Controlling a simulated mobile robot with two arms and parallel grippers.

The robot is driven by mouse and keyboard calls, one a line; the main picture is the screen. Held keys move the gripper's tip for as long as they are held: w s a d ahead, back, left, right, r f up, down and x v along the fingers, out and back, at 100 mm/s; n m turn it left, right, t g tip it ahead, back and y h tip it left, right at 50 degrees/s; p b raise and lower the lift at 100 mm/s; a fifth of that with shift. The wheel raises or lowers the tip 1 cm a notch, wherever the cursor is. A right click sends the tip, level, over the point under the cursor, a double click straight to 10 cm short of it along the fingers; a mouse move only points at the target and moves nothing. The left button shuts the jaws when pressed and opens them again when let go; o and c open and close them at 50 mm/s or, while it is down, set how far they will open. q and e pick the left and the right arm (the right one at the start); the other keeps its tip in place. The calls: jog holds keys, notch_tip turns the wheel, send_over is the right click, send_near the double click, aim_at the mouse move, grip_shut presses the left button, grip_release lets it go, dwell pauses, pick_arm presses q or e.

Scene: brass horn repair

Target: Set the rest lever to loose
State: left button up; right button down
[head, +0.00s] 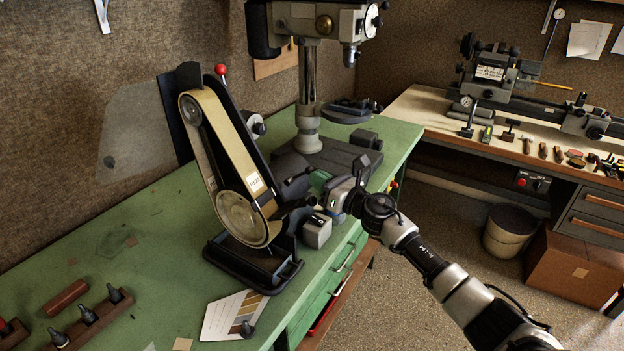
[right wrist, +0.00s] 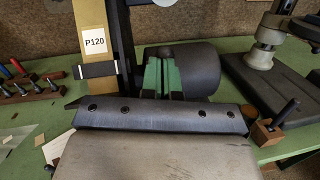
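The belt grinder (head: 238,190) stands on the green bench, with its P120 belt (right wrist: 92,60) at the left of the right wrist view. A dark stub (head: 300,204) sticks out at the grinder's right side; I cannot tell if it is the rest lever, or its setting. My right gripper (head: 322,182) is just right of the grinder, near the dark round housing (right wrist: 185,68). In the right wrist view its green fingers (right wrist: 164,76) are close together, with no object visible between them. My left gripper is not in view.
A drill press (head: 308,100) stands behind, its dark base (right wrist: 268,85) to the right in the right wrist view. A paper card (head: 222,318) and tool block (head: 88,318) lie in front.

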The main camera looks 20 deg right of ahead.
aim_at(307, 169)
jog(key=shift+w+a+r, duration=0.3)
jog(key=shift+w+r, duration=0.05)
jog(key=shift+r, duration=0.3)
jog(key=shift+w+a+r, duration=0.3)
jog(key=shift+w+r, duration=0.2)
jog(key=shift+r, duration=0.15)
jog(key=shift+w+a+r, duration=0.3)
jog(key=shift+w+r, duration=0.15)
jog(key=shift+r, duration=0.15)
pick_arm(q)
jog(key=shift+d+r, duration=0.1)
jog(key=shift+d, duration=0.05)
pick_arm(e)
jog(key=shift+w+r, duration=0.15)
jog(key=shift+r, duration=0.1)
